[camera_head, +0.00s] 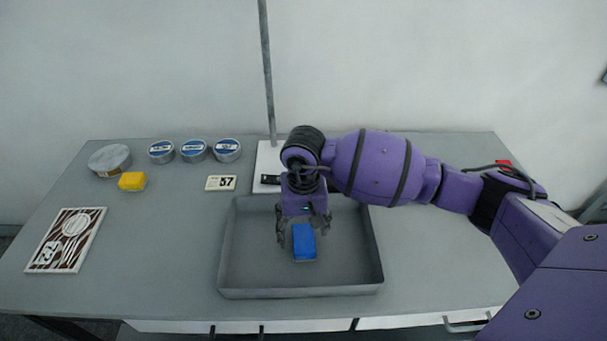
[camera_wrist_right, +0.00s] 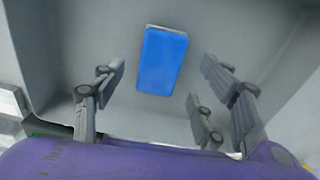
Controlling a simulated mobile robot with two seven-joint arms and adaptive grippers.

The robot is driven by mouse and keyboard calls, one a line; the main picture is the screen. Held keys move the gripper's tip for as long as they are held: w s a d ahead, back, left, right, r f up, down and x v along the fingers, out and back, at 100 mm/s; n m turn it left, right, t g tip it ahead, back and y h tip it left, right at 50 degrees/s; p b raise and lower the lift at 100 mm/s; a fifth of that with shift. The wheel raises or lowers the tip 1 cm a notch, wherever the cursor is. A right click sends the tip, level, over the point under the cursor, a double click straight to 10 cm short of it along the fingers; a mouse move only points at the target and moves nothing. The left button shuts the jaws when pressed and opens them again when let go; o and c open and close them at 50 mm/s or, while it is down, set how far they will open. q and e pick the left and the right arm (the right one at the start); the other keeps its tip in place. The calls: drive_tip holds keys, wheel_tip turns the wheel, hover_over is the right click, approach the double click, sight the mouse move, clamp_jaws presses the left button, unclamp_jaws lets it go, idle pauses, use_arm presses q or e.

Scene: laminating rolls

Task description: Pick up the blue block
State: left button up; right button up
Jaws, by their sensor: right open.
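The blue block (camera_head: 304,243) lies in a grey tray (camera_head: 300,291) on the table. My right gripper (camera_head: 302,232) is over the tray, just above and behind the block in the head view. Its fingers are spread and empty. In the right wrist view the block (camera_wrist_right: 162,61) shows beyond the open fingers of the right gripper (camera_wrist_right: 158,92), in line with the gap between them. The block appears apart from the fingers. My left gripper is not in view.
A yellow block (camera_head: 132,181), several round tins (camera_head: 194,151), a number card (camera_head: 221,183) and a patterned board (camera_head: 67,240) stand or lie to the left. A pole (camera_head: 268,75) on a white base rises behind the tray. The tray walls surround the gripper's space.

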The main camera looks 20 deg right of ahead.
sight(303, 238)
wheel_tip(303, 238, down, 4)
drive_tip(key=shift+f+p, duration=0.25)
drive_tip(key=shift+p, duration=0.05)
drive_tip(key=shift+c, duration=0.5)
drive_tip(key=c, duration=1.2)
drive_tip(key=shift+w+r, duration=0.1)
drive_tip(key=shift+r, duration=0.4)
wheel_tip(303, 238, up, 2)
drive_tip(key=shift+r, duration=0.2)
drive_tip(key=s+a+r, duration=0.1)
drive_tip(key=s+r, duration=0.2)
drive_tip(key=s, duration=0.1)
drive_tip(key=s+a+r, duration=0.1)
drive_tip(key=s+r, duration=0.2)
drive_tip(key=s, duration=0.2)
drive_tip(key=s+a+r+b, duration=0.1)
drive_tip(key=s+a+r, duration=0.1)
drive_tip(key=s+r, duration=0.1)
drive_tip(key=shift+s+r, duration=0.35)
drive_tip(key=shift+s, duration=0.45)
